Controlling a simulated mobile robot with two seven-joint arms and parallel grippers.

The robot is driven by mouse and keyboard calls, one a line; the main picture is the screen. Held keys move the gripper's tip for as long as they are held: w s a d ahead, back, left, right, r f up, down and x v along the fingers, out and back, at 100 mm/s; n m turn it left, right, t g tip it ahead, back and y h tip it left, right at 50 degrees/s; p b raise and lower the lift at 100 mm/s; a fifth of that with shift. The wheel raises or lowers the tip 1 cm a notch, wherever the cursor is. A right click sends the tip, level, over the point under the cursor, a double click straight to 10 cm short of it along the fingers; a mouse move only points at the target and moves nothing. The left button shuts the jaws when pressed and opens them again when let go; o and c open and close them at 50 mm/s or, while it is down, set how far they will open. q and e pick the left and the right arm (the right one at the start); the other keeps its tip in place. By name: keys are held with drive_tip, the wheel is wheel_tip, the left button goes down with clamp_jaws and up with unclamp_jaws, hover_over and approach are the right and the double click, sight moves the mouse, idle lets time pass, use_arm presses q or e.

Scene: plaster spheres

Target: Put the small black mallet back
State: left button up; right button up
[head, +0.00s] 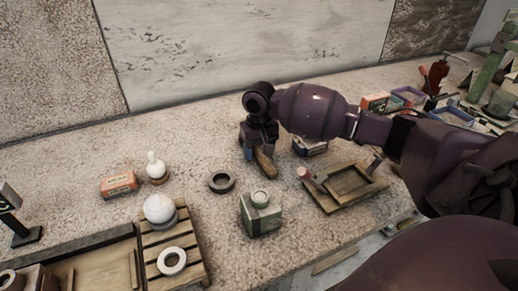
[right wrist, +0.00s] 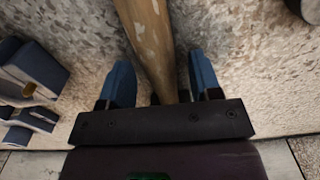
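A brown wooden handle (head: 264,164) lies under my right gripper in the head view. In the right wrist view the worn handle (right wrist: 150,45) runs between the two blue fingertips, with a gap on each side. My right gripper (head: 256,148) is open and low over the table; it also shows in the right wrist view (right wrist: 160,85). A black mallet head cannot be made out, so I cannot tell whether this handle belongs to the small black mallet. My left gripper is not in view.
A dark ring (head: 221,182) and a green canister (head: 261,215) stand close by. A wooden tray (head: 336,206) is to the right. A slatted wooden rack (head: 186,240) bears a white sphere (head: 160,208) and white ring (head: 171,261). An orange box (head: 118,184) lies left.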

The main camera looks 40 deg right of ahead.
sight(259, 149)
drive_tip(key=shift+r, duration=0.45)
wheel_tip(259, 149, up, 5)
drive_tip(key=shift+f+p, duration=0.15)
drive_tip(key=shift+p, duration=0.55)
wheel_tip(259, 149, up, 7)
drive_tip(key=p, duration=0.1)
drive_tip(key=shift+f+p, duration=0.15)
drive_tip(key=shift+p, duration=0.2)
